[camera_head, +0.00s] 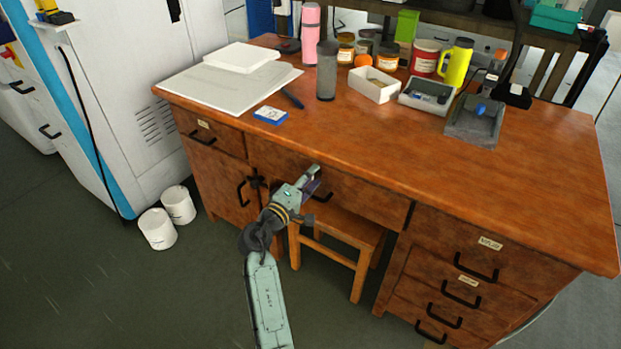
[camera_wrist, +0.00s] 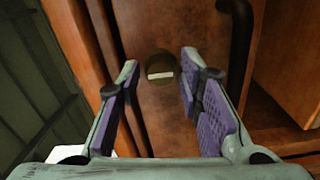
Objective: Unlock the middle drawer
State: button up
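The middle drawer (camera_head: 360,199) is the wide wooden front under the desk top, and it looks closed. Its black handle (camera_head: 323,197) is partly behind my gripper (camera_head: 312,178), which is in front of the drawer. In the wrist view, a round, dark brass-coloured lock (camera_wrist: 161,68) shows on a wooden front. A pale horizontal bar crosses the lock's face; I cannot tell whether it is a key or a slot. My gripper also shows in the wrist view (camera_wrist: 160,66), open, with purple pads on either side of the lock. Nothing is held between them.
A black handle (camera_wrist: 240,45) stands right of the fingers in the wrist view. A wooden stool (camera_head: 345,228) is under the desk. The wooden desk (camera_head: 420,150) carries bottles, jars and trays towards the back. Two white buckets (camera_head: 158,230) stand on the floor at left.

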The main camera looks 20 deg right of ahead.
jog(key=shift+o, duration=0.7)
jog(key=shift+s, duration=0.1)
jog(key=v, duration=1.2)
